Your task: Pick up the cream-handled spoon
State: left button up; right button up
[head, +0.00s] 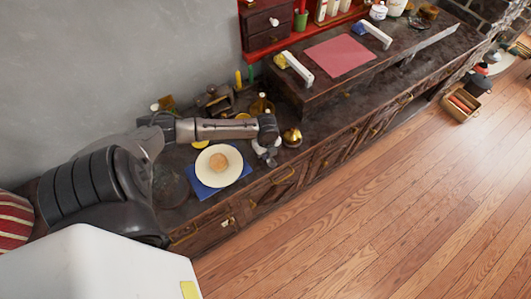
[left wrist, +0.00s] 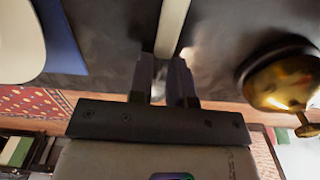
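The cream handle of the spoon (left wrist: 172,25) runs down from the top of the left wrist view, over the dark counter. Its near end is at the fingertips of my left gripper (left wrist: 163,64). The two fingers are apart, one on each side of the handle's line; I cannot tell whether they touch it. In the head view my left gripper (head: 267,154) is low over the counter, between the plate and a brass pot, and the spoon cannot be made out there. My right gripper is not in view.
A cream plate (head: 232,161) on a blue mat (head: 205,191) lies left of the gripper. The brass pot (head: 292,137) stands close on the right and also shows in the left wrist view (left wrist: 285,82). The counter's front edge is near. A raised shelf (head: 314,92) stands further right.

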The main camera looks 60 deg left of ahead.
pick_arm(q)
grip_shut()
jog(key=shift+r, duration=0.15)
jog(key=shift+r+p, duration=0.35)
jog(key=shift+r, duration=0.25)
notch_tip(320, 180, up, 3)
jog(key=shift+f+p, duration=0.15)
jog(key=shift+p, duration=0.3)
jog(key=w+d+r+p, duration=0.2)
jog(key=w+d+r, duration=0.2)
jog(key=d, duration=0.7)
notch_tip(320, 180, up, 3)
jog(key=shift+f, duration=0.1)
